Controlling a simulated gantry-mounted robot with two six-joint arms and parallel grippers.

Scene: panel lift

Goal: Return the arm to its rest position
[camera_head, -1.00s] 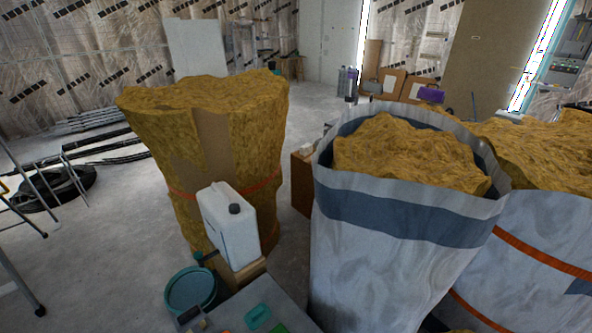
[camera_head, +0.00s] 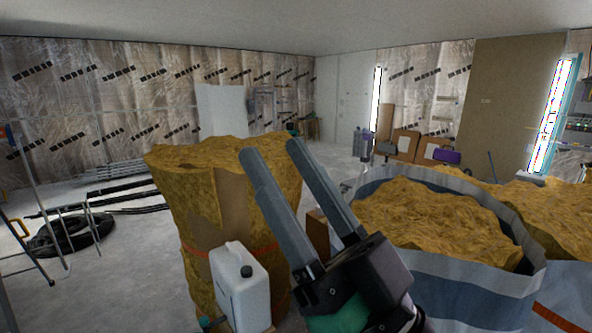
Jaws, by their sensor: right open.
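My right gripper (camera_head: 268,155) is in the middle of the head view, raised in front of the insulation. Its two long grey fingers point up and to the left. They are apart with nothing between them. Its dark body covers part of the brown insulation roll and the near side of the white bag. My left gripper is not in view.
A brown insulation roll (camera_head: 180,190) stands behind a white canister (camera_head: 240,290). A white bag (camera_head: 440,290) full of insulation (camera_head: 430,222) stands at the right. The floor (camera_head: 130,265) between is clear.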

